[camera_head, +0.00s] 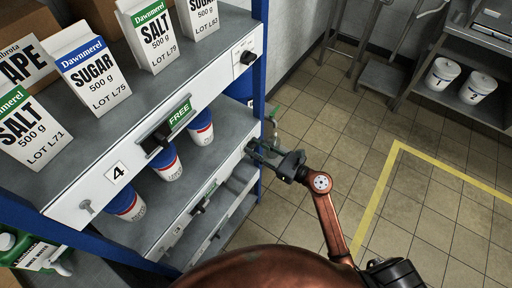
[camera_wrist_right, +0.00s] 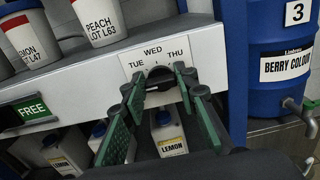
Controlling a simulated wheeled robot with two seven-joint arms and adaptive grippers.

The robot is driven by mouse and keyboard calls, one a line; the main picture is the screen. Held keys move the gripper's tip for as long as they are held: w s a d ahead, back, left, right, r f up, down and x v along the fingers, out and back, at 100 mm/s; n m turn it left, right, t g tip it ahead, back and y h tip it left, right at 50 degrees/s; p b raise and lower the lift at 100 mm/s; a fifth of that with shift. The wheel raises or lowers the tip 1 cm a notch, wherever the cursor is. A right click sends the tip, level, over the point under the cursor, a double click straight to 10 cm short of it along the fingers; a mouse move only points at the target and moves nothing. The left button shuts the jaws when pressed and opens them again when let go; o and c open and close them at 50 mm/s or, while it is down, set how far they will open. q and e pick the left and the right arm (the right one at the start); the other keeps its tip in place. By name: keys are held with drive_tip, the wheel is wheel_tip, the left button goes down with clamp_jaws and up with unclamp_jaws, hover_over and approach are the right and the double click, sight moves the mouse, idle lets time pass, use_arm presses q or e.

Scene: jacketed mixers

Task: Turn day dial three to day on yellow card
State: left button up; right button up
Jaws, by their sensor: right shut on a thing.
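The day dial (camera_wrist_right: 160,73) is a dark knob on a white plate (camera_wrist_right: 143,57) at the right end of a shelf rail. The plate reads TUE, WED and THU; its other marks and the dial's pointer are hidden or too small to read. My right gripper (camera_wrist_right: 160,84), with green pads, is shut on the knob in the right wrist view. In the head view my right gripper (camera_head: 263,150) is at the right end of the lower rail, and the dial is hidden there. I see no yellow card. My left gripper is not in view.
Another dial (camera_head: 247,57) sits on the upper rail. Cartons (camera_head: 90,75) and blue-and-white tubs (camera_head: 167,163) stand on the shelves. Tiled floor (camera_head: 330,120) is clear.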

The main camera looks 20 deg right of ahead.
drive_tip(key=shift+c, duration=1.4)
